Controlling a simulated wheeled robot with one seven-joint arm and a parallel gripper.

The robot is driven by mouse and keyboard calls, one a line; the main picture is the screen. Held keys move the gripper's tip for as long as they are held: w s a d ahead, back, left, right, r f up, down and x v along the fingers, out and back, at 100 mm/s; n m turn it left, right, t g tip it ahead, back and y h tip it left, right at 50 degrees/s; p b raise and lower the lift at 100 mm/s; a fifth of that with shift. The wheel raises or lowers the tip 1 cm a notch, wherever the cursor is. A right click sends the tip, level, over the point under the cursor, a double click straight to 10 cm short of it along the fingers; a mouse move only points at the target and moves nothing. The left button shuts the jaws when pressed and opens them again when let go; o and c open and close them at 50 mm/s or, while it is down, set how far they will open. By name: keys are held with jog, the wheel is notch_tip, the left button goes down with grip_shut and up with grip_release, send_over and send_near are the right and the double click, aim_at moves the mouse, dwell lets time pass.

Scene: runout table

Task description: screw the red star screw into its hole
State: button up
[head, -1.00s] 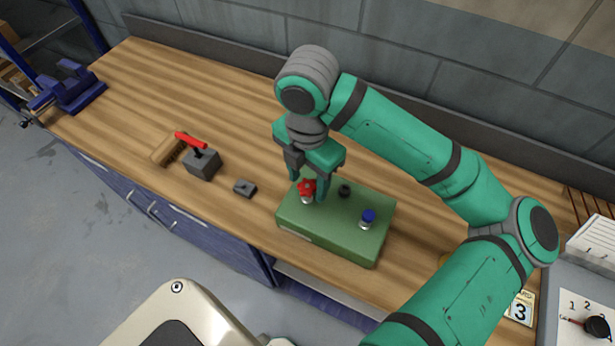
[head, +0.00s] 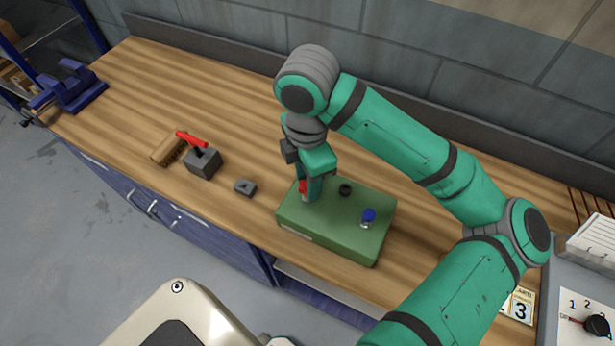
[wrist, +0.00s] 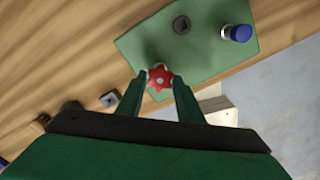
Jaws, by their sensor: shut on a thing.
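The red star screw (wrist: 159,77) stands at the left part of the green block (head: 345,236), its star head between my fingertips. In the head view only a sliver of the red head (head: 302,187) shows beside a finger. My gripper (head: 308,188) points down and is shut on the screw; in the wrist view its two fingers (wrist: 160,82) are on either side of the head. The screw's lower end and the hole under it are hidden. A dark round hole or collar (head: 345,190) is on the block's top, and the block also shows in the wrist view (wrist: 205,62).
A blue-capped screw (head: 368,217) stands on the block's right part. A small dark plate (head: 245,187), a grey block with a red handle (head: 203,163) and a wooden piece (head: 168,149) lie to the left. A blue vise (head: 72,88) is far left. The table behind is clear.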

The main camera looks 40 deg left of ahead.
dwell(0.3)
jog(key=m, duration=0.4)
jog(key=shift+w, duration=0.15)
jog(key=shift+m, duration=0.3)
jog(key=m, duration=0.2)
jog(key=shift+m, duration=1.3)
jog(key=m, duration=0.4)
jog(key=shift+m, duration=0.3)
